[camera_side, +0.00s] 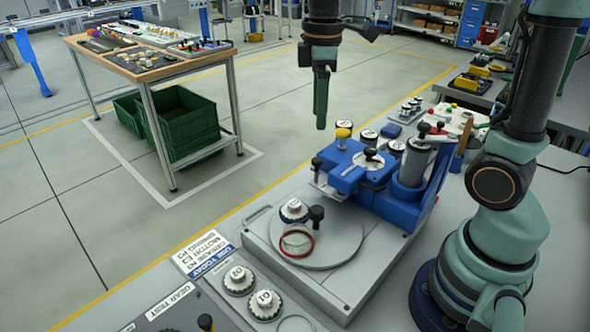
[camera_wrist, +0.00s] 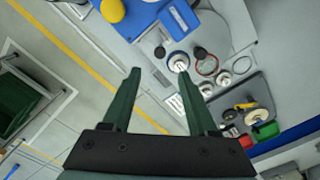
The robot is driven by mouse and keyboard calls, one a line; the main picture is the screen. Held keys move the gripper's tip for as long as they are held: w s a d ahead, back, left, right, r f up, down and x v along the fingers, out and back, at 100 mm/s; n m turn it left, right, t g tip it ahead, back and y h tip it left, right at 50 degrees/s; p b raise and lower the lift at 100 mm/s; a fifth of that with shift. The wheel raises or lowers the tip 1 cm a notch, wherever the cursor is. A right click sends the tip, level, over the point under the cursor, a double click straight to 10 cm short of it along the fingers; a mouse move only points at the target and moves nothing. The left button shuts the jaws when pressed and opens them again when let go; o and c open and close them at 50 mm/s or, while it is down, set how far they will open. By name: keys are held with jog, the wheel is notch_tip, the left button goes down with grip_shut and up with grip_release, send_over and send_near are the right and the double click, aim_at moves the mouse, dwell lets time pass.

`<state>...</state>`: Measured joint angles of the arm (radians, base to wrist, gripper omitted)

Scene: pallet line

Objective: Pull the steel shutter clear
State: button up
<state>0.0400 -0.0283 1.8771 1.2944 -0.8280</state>
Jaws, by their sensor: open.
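In the side view a flat steel plate (camera_side: 328,188), which looks like the shutter, sticks out from the left of the blue fixture (camera_side: 408,193). A black knob (camera_side: 316,163) stands at its outer end. My gripper (camera_side: 321,126) hangs above and apart from the plate and fixture, pointing down. In the wrist view the two green fingers of my gripper (camera_wrist: 159,72) are spread with nothing between them. The blue fixture (camera_wrist: 180,17) also shows at the top of that view.
A round turntable (camera_side: 330,250) on a grey base carries a labelled part (camera_side: 294,210), a black knob (camera_side: 316,216) and a red ring (camera_side: 297,241). A yellow knob (camera_side: 343,134) and labelled cylinders stand behind the plate. Labelled gears (camera_side: 239,280) lie front left. Air around my gripper is clear.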

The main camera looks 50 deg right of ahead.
aim_at(317, 159)
notch_tip(317, 159, down, 10)
jog(key=shift+f, duration=0.1)
dwell(0.4)
grip_shut()
dwell(1.2)
